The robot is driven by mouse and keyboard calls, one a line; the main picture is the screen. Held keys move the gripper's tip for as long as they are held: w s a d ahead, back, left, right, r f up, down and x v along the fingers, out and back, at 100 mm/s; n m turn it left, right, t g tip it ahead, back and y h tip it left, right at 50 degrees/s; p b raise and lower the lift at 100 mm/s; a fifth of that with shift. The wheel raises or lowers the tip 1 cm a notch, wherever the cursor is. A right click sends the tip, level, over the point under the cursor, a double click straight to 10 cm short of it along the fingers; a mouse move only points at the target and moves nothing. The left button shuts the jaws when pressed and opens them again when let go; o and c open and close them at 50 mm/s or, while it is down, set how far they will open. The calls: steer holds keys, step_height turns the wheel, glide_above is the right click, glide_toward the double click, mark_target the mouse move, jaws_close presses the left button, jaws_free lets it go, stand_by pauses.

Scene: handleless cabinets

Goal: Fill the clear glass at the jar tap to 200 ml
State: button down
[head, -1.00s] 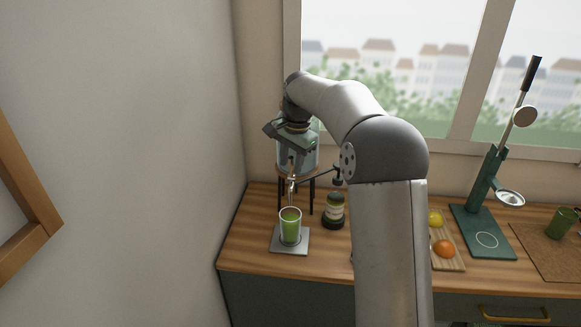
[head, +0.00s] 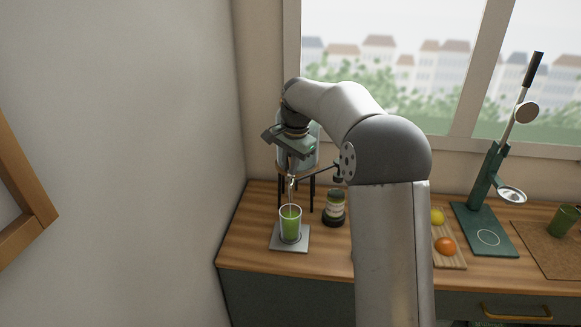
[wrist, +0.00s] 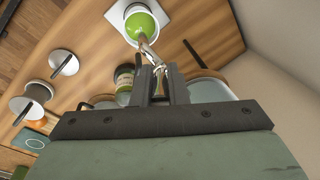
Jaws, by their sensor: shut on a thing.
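The clear glass (head: 290,224) stands upright on a pale square plate (head: 275,243) under the jar tap (head: 291,184). Green liquid fills much of it; I cannot read any level mark. In the wrist view the glass (wrist: 141,24) is at the top, with the tap spout (wrist: 148,50) pointing at it. My gripper (wrist: 160,86) is shut on the tap's handle, which the fingers mostly hide. In the head view my gripper (head: 291,157) is in front of the glass jar (head: 313,150), hiding part of it.
The jar sits on a dark-legged stand (head: 312,195). A labelled bottle (head: 335,208) stands right of the glass. A board with a lemon and an orange (head: 445,246), a green lever press (head: 485,215) and a green cup (head: 563,220) are farther right. The wall is close on the left.

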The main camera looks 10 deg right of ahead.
steer(key=shift+s+f+t+b, duration=0.1)
steer(key=shift+f+t+b, duration=0.15)
steer(key=shift+t+b, duration=0.2)
steer(key=shift+r, duration=0.25)
steer(key=c, duration=1.4)
jaws_free()
steer(key=shift+c, duration=0.2)
steer(key=a+p+v, duration=0.1)
steer(key=v, duration=1.6)
steer(key=shift+d+r, duration=0.2)
steer(key=shift+d, duration=0.1)
